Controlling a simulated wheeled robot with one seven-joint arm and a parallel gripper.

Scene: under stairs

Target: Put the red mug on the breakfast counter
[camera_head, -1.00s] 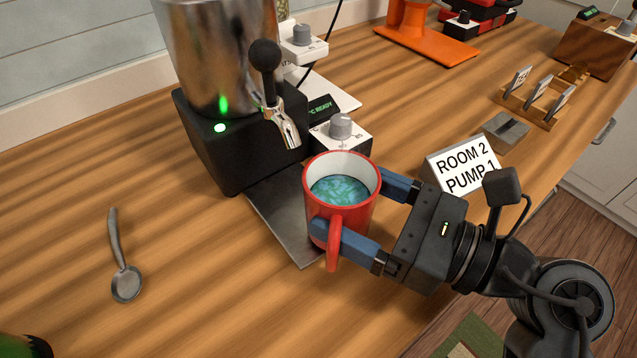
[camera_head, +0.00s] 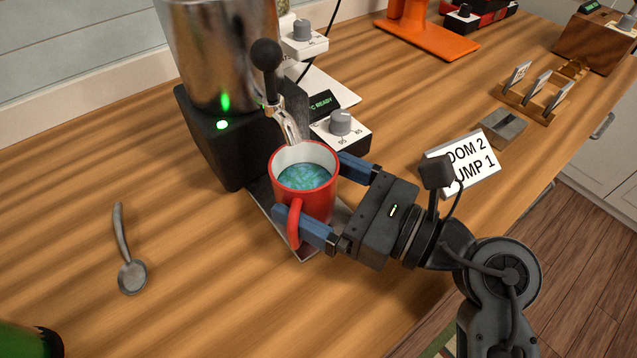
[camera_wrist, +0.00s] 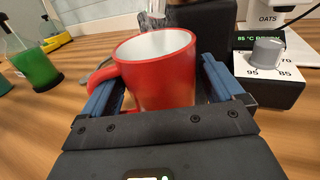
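The red mug (camera_head: 318,208) is upright and holds a blue-green liquid. It is under the spout (camera_head: 290,127) of the dispenser, over a grey metal plate (camera_head: 268,208); I cannot tell whether its base touches the plate. My gripper (camera_head: 330,197) has its blue fingers on either side of the mug and is shut on it, with the handle beside the near finger. In the wrist view the mug (camera_wrist: 165,75) stands between the fingers, its handle to the left. All of this is on a wooden counter (camera_head: 190,310); I cannot tell whether it is the breakfast counter.
The dispenser (camera_head: 215,150) stands behind the mug, with a dial box (camera_head: 340,135) beside it. A spoon (camera_head: 130,275) lies left on clear wood. A "ROOM 2 PUMP 1" sign (camera_head: 480,165) stands right of my gripper. Green bottles (camera_wrist: 35,65) show in the wrist view.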

